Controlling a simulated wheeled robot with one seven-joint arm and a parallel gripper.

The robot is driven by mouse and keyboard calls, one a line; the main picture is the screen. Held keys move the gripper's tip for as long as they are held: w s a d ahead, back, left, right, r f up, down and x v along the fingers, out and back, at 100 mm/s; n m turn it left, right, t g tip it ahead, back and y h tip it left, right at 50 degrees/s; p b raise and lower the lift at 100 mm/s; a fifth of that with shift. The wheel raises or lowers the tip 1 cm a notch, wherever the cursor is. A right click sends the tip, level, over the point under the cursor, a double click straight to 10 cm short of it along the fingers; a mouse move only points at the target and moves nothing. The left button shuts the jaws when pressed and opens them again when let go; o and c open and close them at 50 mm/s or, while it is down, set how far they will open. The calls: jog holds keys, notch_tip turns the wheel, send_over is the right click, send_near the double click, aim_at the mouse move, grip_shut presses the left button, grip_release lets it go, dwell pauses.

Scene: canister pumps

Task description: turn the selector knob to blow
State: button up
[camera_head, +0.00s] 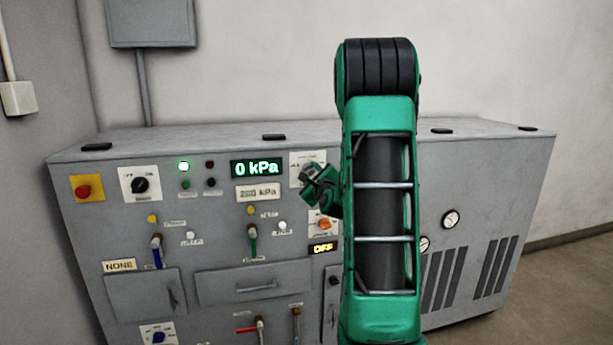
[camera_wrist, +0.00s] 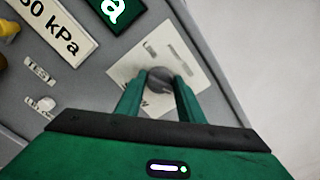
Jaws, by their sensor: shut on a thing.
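The selector knob (camera_wrist: 158,79) is a dark grey round knob on a white label plate (camera_wrist: 190,60), seen in the wrist view. Its label text is partly hidden by my fingers and too blurred to read, so I cannot tell its setting. My gripper (camera_wrist: 159,92) has its two green fingers on either side of the knob, shut on it.
A red button (camera_head: 84,191) sits at the far left. My arm hides part of the front.

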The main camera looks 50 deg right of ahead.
jog(key=shift+w+a+f, duration=0.1)
jog(key=shift+a+f, duration=0.15)
jog(key=shift+f, duration=0.1)
jog(key=o, duration=1)
jog(key=shift+o, duration=0.2)
jog(key=shift+d+r, duration=0.1)
jog(key=shift+d, duration=0.05)
jog(key=v, duration=1)
jog(key=shift+s+a, duration=0.25)
